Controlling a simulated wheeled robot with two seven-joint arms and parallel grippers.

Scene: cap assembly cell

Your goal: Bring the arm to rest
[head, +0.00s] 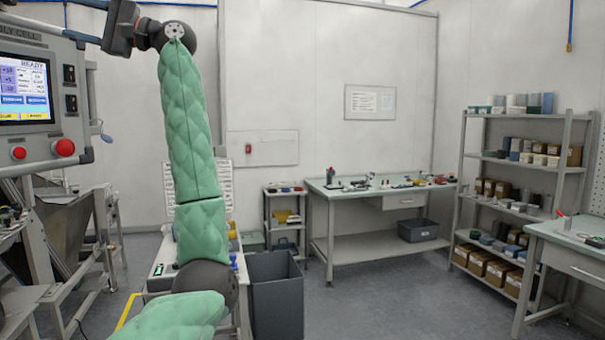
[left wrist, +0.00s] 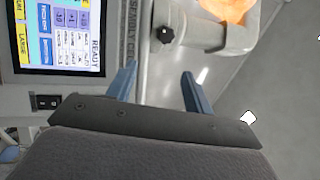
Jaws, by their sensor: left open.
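My left arm (head: 190,120), in a green quilted cover, rises from the bottom of the head view and bends at the top left. Its wrist end points left, high beside the control panel (head: 60,110). In the left wrist view my left gripper (left wrist: 160,88) shows two blue fingers set wide apart, with nothing between them. The panel's lit screen (left wrist: 62,32) is to the left of the fingers there, apart from them. My right gripper is in neither view.
A grey bin (head: 275,295) stands on the floor right of my arm. A workbench (head: 345,195) with small items is at the back, and a loaded shelf rack (head: 520,160) stands at the right. Another bench (head: 570,235) is at the right edge. The middle floor is clear.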

